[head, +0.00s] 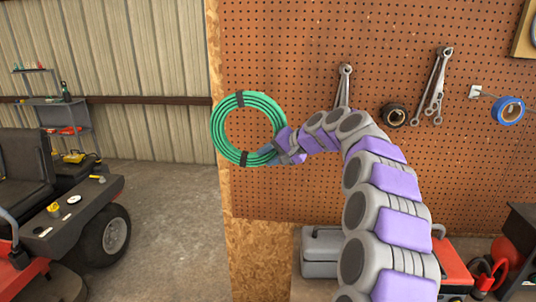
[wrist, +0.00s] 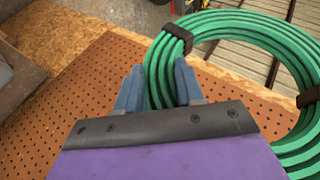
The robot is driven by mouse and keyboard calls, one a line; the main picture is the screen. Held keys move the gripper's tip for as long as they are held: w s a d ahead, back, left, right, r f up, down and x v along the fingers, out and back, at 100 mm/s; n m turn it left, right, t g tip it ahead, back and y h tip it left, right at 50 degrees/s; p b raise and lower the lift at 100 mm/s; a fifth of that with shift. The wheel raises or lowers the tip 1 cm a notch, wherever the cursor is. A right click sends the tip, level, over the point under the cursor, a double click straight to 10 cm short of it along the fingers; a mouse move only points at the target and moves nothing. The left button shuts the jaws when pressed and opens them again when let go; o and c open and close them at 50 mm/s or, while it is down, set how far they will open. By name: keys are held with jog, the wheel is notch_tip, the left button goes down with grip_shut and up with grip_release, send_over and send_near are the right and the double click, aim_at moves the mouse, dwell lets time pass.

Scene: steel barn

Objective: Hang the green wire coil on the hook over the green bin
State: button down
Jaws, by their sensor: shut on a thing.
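The green wire coil (head: 219,128) is a round ring of several loops bound with black bands. It hangs in the air in front of the left edge of the pegboard in the head view. My gripper (head: 270,151) is shut on its lower right side. In the wrist view the coil (wrist: 238,23) passes between the two blue fingers of my gripper (wrist: 158,85) and spreads to the right. I see no green bin in either view, and I cannot make out an empty hook.
The pegboard (head: 290,60) holds wrenches (head: 437,85), a black tape roll (head: 394,115) and a blue tape roll (head: 508,110). A grey toolbox (head: 320,250) stands below. A red mower (head: 60,210) is at left, with open concrete floor (head: 170,220) between.

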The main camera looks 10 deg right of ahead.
jog(key=shift+w+d+r, duration=0.2)
jog(key=shift+w+d, duration=0.25)
jog(key=shift+w, duration=0.15)
jog(key=w+d+f+p, duration=0.2)
jog(key=w+d+p, duration=0.1)
jog(key=w+p, duration=0.6)
jog(key=shift+w+p, duration=0.25)
jog(key=shift+p, duration=0.8)
jog(key=shift+f, duration=0.2)
dwell(0.7)
jog(key=c, duration=0.7)
grip_release()
jog(key=shift+w, duration=0.15)
jog(key=shift+o, duration=0.4)
